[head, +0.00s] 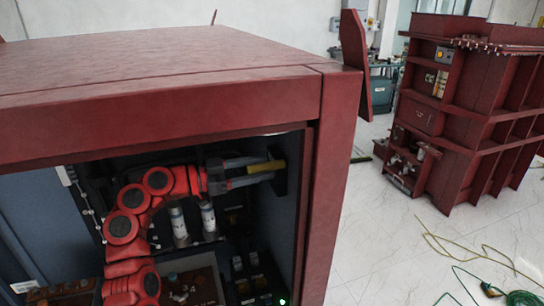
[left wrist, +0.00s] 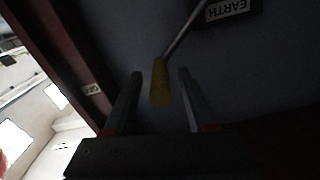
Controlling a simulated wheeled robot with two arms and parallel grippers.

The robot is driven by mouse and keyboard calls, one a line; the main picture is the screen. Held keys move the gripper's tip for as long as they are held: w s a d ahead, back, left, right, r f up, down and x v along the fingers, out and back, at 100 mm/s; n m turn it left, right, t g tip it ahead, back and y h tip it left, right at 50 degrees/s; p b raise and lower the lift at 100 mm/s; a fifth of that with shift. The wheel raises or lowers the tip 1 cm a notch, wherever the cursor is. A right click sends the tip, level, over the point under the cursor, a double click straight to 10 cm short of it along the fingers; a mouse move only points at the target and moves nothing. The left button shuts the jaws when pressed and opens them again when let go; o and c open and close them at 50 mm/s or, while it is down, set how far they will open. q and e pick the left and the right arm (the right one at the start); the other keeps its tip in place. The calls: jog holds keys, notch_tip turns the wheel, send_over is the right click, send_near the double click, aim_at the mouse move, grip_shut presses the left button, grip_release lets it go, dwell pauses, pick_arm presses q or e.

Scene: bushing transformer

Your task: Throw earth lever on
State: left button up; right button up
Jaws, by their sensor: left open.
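The earth lever has a yellow handle (left wrist: 160,82) on a thin metal rod, with a black EARTH label (left wrist: 232,8) beside it in the left wrist view. The handle lies between the two fingers of my left gripper (left wrist: 158,98), with gaps on both sides. In the head view, the yellow handle (head: 267,167) shows between the fingers of my left gripper (head: 252,170), near the inner right wall of the red cabinet (head: 230,98). My left gripper is open. My right gripper is not in view.
The cabinet's top beam and right post (head: 340,180) frame the opening around my red left arm. White cylinders (head: 208,216) stand inside, below the gripper. A second red transformer unit (head: 460,120) and loose cables (head: 480,255) are on the floor at right.

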aim_at(280, 165)
pick_arm(q)
jog(key=shift+p+x, duration=0.45)
jog(key=shift+x, duration=1.3)
grip_shut()
jog(key=shift+f, duration=0.1)
